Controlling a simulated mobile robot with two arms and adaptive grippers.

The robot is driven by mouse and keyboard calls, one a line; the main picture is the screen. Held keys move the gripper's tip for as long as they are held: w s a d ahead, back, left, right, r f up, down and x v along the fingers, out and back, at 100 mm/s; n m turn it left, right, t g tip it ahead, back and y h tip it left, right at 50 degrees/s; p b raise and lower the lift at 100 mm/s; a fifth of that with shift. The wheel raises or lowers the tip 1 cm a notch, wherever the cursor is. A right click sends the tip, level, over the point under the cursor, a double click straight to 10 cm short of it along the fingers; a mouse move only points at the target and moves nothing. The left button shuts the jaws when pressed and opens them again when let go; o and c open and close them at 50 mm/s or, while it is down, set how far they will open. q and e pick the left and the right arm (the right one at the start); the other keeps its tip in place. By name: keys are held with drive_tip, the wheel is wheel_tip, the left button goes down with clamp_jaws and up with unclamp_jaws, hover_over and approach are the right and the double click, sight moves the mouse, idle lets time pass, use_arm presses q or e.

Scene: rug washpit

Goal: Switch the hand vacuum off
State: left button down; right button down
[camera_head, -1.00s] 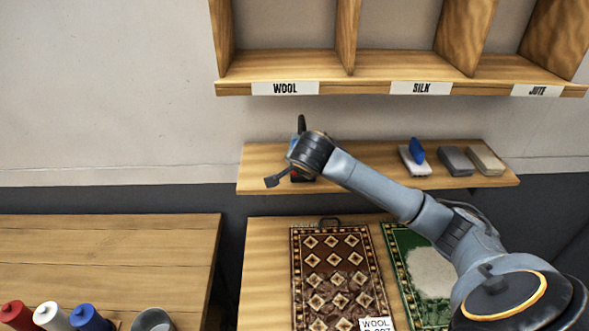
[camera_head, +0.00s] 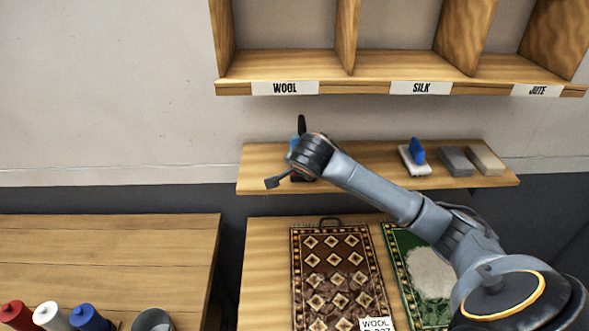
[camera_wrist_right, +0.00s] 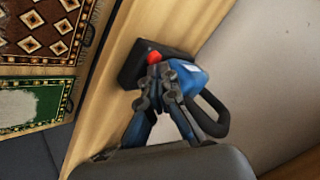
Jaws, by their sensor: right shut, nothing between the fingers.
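The hand vacuum (camera_head: 301,125) stands on the lower wall shelf, mostly hidden behind my right wrist in the head view; its black handle and a bit of blue show. In the right wrist view the vacuum (camera_wrist_right: 190,79) has a blue body, a black loop handle and a dark front end. A red part (camera_wrist_right: 153,57) shows just beyond my fingertips; a smaller red patch shows beside one finger. My right gripper (camera_wrist_right: 158,70) is shut and empty, its tips at the vacuum; whether they touch is unclear. My left gripper is not in view.
The shelf (camera_head: 375,178) also holds a white-and-blue item (camera_head: 415,160) and two blocks, grey and beige, at right. Labelled cubbies (camera_head: 400,85) hang above. Below lie a patterned rug (camera_head: 335,275) and a green rug (camera_head: 430,270).

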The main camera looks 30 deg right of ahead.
drive_tip(key=shift+s+f, duration=0.15)
drive_tip(key=shift+f, duration=0.15)
drive_tip(key=shift+a+r+p, duration=0.1)
drive_tip(key=shift+r+p, duration=0.2)
drive_tip(key=shift+p, duration=0.2)
drive_tip(key=shift+w+r+p, duration=0.15)
drive_tip(key=shift+r+p, duration=0.05)
drive_tip(key=shift+r, duration=0.7)
drive_tip(key=shift+w+r+p, duration=0.1)
drive_tip(key=shift+r+p, duration=0.1)
drive_tip(key=shift+r, duration=1.95)
